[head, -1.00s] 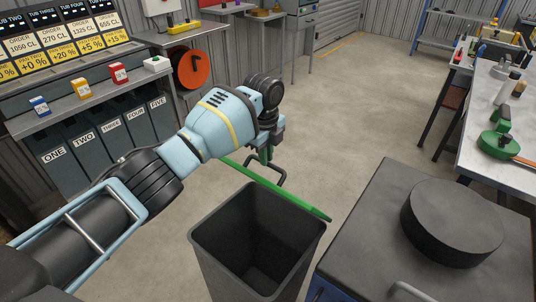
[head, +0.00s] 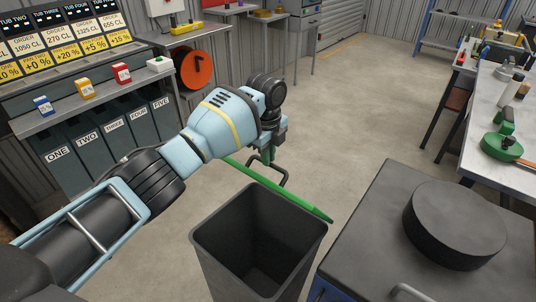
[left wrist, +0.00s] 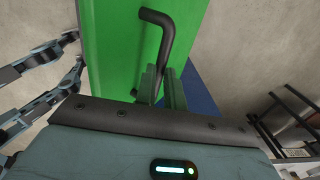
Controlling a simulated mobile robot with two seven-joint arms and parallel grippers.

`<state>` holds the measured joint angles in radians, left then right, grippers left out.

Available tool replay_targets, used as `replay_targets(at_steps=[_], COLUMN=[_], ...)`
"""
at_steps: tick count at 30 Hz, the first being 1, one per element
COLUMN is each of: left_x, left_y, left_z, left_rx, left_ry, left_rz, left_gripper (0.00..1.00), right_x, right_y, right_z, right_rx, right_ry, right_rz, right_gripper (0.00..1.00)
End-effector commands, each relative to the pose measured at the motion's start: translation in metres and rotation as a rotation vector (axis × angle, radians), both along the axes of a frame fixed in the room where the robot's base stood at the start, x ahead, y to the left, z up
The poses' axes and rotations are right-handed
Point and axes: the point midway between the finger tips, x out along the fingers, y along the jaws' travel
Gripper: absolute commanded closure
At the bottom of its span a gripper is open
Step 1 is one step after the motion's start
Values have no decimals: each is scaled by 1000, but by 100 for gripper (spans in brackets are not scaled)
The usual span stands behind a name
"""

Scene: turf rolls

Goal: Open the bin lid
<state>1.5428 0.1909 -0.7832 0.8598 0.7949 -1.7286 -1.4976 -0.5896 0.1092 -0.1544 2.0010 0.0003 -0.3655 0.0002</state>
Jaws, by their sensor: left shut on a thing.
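The bin (head: 232,268) is dark grey and stands in the lower middle of the head view, with its top open and its dark inside showing. Its green lid (head: 302,204) stands raised at the far rim and shows nearly edge-on. In the left wrist view the lid (left wrist: 115,45) is a broad green panel. A dark bent handle (head: 284,176) sticks out from the lid; it also shows in the left wrist view (left wrist: 163,22). My left gripper (head: 268,156) is shut on this handle; its fingers (left wrist: 162,88) close around the bar. My right gripper is not in view.
A dark box-like surface with a black round disc (head: 455,222) stands right of the bin. A workbench (head: 490,110) is at the right. A counter (head: 100,98) with small coloured boxes and numbered tubs is at the left. Open floor (head: 345,120) lies beyond the lid.

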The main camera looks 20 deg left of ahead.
Motion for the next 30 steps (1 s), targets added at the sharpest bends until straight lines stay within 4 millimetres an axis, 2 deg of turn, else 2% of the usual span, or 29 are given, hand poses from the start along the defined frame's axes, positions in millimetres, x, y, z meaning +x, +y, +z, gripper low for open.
replay_targets(at_steps=[1, 6, 20, 30], left_x=[-1, -1, 0, -3], left_y=[-1, -1, -1, -3], left_z=[-5, -4, -1, 7], left_rx=[-1, -1, -1, -1], left_ry=[6, 3, 1, -1], left_rz=[-1, -1, 0, 4], left_gripper=[88, 66, 66, 66], right_x=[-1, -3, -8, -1], right_y=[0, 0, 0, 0], right_z=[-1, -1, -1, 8], right_rx=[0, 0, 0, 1], right_ry=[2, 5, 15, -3], right_rz=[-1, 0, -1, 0], right_gripper=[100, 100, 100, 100])
